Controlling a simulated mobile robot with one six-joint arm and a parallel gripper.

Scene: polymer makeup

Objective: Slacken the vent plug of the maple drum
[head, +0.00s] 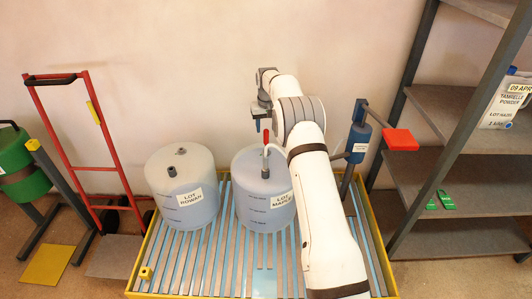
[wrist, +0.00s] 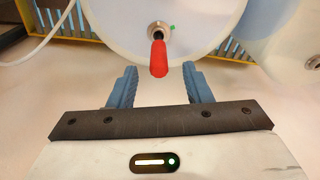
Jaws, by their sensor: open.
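The maple drum (head: 262,212) is a pale blue-white cylinder labelled "LOT MAPLE", upright on a slatted, yellow-edged pallet. On its top, in the wrist view (wrist: 110,25), a round metal fitting (wrist: 156,28), apparently the vent plug, carries a red handle (wrist: 158,60) pointing toward my gripper. A small green mark lies beside the fitting. The red handle (head: 266,137) also shows in the head view. My gripper (wrist: 160,67) is open and empty, above the drum's wall side. The handle's end appears between the blue fingertips; I cannot tell the depth gap.
The rowan drum (head: 180,212) stands left of the maple drum. Grey shelving (head: 430,170) is at right, a red hand truck (head: 105,160) at left.

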